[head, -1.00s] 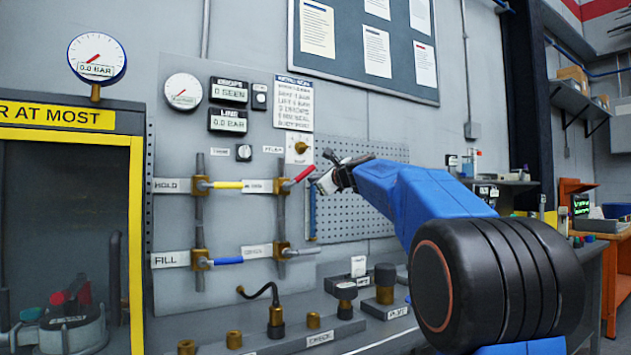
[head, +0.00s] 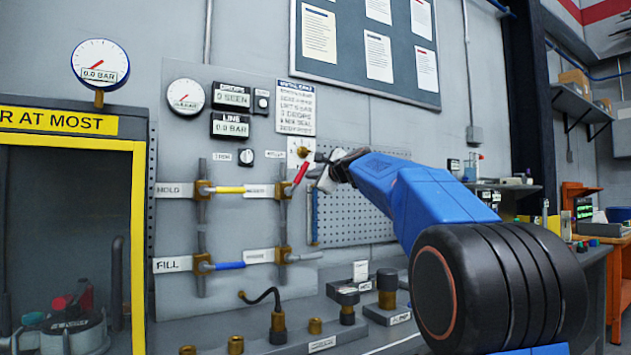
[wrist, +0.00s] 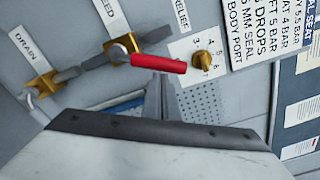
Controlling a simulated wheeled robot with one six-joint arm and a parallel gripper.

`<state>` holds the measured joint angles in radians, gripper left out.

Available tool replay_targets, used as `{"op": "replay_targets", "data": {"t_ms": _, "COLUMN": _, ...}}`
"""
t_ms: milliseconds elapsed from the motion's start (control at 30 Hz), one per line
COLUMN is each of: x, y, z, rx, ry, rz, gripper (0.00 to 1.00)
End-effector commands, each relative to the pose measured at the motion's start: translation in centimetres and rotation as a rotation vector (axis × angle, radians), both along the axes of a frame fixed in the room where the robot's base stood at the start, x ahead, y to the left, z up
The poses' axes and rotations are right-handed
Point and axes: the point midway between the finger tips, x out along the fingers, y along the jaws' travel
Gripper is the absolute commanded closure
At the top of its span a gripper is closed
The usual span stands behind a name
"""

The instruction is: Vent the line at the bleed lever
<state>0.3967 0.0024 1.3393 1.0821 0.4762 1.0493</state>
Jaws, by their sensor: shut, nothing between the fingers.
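The bleed lever, with a red grip (head: 300,173), is on a brass valve (head: 281,191) at the upper right of the panel's pipework. Its grip slants steeply up and to the right. In the wrist view the red grip (wrist: 158,64) lies near the middle, with a partly cut label ending in "EED" beside it. My gripper (head: 324,170) is just right of the grip, shut and empty. Whether it touches the lever, I cannot tell. A dark edge of the gripper (wrist: 155,130) crosses the lower wrist view. The line display (head: 230,126) reads 0.0 BAR.
The brass relief knob (wrist: 203,61) is close to the red grip. The drain valve (wrist: 45,84) with its grey lever is below it on the panel. The blue fill lever (head: 229,266) and yellow hold lever (head: 229,190) are to the left. Several fittings stand on the bench below.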

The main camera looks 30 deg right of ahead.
Motion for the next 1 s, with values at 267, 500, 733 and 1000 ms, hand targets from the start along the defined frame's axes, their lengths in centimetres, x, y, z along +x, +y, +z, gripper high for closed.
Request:
{"op": "replay_targets", "data": {"t_ms": 267, "x": -0.1, "y": 1.6, "z": 1.3, "rx": -0.237, "ry": -0.01, "rz": 0.001, "gripper": 1.0}}
{"op": "replay_targets", "data": {"t_ms": 500, "x": -0.1, "y": 2.6, "z": 1.9, "rx": -0.388, "ry": -0.013, "rz": 0.001, "gripper": 1.0}}
{"op": "replay_targets", "data": {"t_ms": 733, "x": -0.1, "y": 3.2, "z": 2.1, "rx": -0.467, "ry": -0.016, "rz": 0.001, "gripper": 1.0}}
{"op": "replay_targets", "data": {"t_ms": 1000, "x": -0.1, "y": 3.3, "z": 2.1, "rx": -0.494, "ry": -0.017, "rz": 0.001, "gripper": 1.0}}
